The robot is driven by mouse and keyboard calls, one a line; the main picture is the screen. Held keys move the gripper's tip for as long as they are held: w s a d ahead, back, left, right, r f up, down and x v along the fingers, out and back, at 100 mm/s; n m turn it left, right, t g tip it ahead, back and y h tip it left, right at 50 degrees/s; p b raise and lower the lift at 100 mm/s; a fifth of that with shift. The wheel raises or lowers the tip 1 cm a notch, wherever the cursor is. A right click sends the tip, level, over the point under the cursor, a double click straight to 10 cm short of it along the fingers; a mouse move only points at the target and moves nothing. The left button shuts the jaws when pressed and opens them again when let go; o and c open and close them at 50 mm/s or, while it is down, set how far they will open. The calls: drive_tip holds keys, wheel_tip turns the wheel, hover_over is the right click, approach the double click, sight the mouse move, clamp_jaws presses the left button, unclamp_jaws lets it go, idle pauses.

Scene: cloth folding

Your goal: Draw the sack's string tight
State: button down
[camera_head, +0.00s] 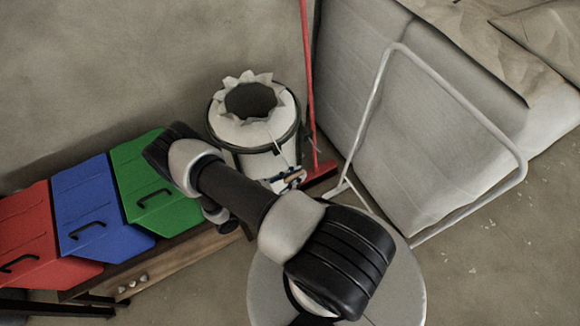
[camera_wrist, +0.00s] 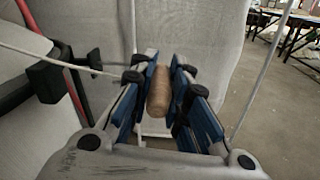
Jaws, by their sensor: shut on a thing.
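The white sack (camera_head: 230,128) stands in a round holder with a dark rim, and its scalloped mouth is wide open around a dark hollow. My gripper (camera_head: 291,179) is beside the holder, to the lower right of the sack's mouth. In the wrist view its blue fingers (camera_wrist: 158,92) are shut on a tan wooden toggle (camera_wrist: 159,92). A pale string (camera_wrist: 50,60) runs from the left past a black guide towards the fingers; in the head view a thin piece of string (camera_head: 281,155) shows between holder and gripper. The string's end at the toggle is hidden by the fingers.
Red (camera_head: 32,232), blue (camera_head: 95,208) and green (camera_head: 155,180) bins stand on a wooden bench at left. A red pole (camera_head: 308,80) rises behind my gripper. A white tube frame (camera_head: 455,92) and a big pale padded block (camera_head: 440,150) stand at right.

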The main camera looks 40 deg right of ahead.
drive_tip(key=s+a+p, duration=0.1)
drive_tip(key=s+a, duration=0.1)
drive_tip(key=s, duration=0.6)
drive_tip(key=shift+s, duration=0.1)
drive_tip(key=c, duration=1.5)
unclamp_jaws()
drive_tip(key=shift+a, duration=0.1)
drive_tip(key=a, duration=0.4)
drive_tip(key=w+a, duration=0.1)
drive_tip(key=a, duration=0.2)
drive_tip(key=w+a, duration=0.1)
drive_tip(key=a, duration=0.3)
drive_tip(key=shift+a, duration=0.35)
